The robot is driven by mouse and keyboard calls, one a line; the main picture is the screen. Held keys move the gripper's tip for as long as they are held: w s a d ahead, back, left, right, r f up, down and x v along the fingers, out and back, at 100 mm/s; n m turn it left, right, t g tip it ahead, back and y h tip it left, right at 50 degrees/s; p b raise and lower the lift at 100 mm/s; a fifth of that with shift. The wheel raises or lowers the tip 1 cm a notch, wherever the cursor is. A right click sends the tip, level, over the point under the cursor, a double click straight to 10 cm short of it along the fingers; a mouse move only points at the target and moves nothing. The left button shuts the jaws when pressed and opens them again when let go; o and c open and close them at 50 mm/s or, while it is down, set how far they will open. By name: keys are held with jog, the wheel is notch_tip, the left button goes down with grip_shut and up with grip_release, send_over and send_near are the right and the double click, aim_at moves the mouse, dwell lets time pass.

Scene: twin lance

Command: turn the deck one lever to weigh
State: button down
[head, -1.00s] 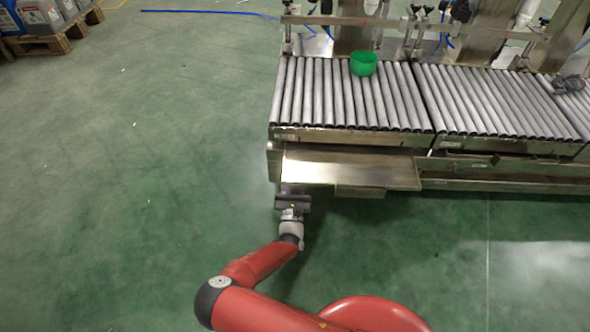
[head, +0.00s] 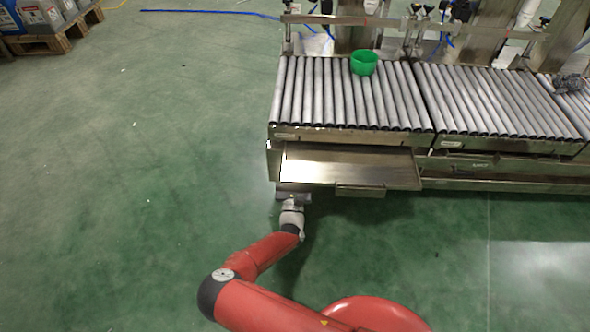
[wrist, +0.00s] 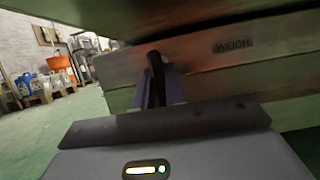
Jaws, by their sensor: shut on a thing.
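The black lever (wrist: 155,72) stands upright in the wrist view, on the metal front under the deck. My gripper (wrist: 162,88) is shut on it, with its purplish fingers on both sides. A plate marked WEIGH (wrist: 233,46) is on the metal face to the right of the lever. In the head view my wrist reaches the front left corner of the deck, below the pulled-out metal tray (head: 350,167). The fingers and the lever are hidden there.
The tray overhangs close above my gripper. A second roller deck (head: 490,100) joins on the right. The green floor is clear to the left. A pallet with jugs (head: 45,38) stands far left.

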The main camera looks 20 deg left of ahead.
jog(key=shift+d+r+n+p, duration=0.1)
jog(key=shift+n+p, duration=0.2)
jog(key=shift+n, duration=0.1)
jog(key=n+g+y+p, duration=0.1)
jog(key=n+p, duration=0.1)
jog(key=n, duration=0.2)
jog(key=d+n+g+y+p, duration=0.1)
jog(key=n+y+p, duration=0.1)
jog(key=n, duration=0.1)
jog(key=n+g+y+p, duration=0.1)
jog(key=n+y+p, duration=0.1)
jog(key=n+p, duration=0.1)
jog(key=shift+w+d+r+n, duration=0.2)
jog(key=shift+r+n, duration=0.1)
jog(key=shift+n, duration=0.5)
jog(key=shift+n+g, duration=0.3)
jog(key=shift+g, duration=0.1)
jog(key=shift+f+y, duration=0.1)
jog(key=shift+y, duration=0.2)
jog(key=c, duration=1.4)
grip_release()
jog(key=shift+c, duration=0.2)
jog(key=shift+d, duration=0.1)
jog(key=v, duration=0.7)
jog(key=shift+s+d+p, duration=0.15)
jog(key=shift+s+p, duration=0.2)
jog(key=shift+p, duration=0.1)
jog(key=shift+f, duration=0.2)
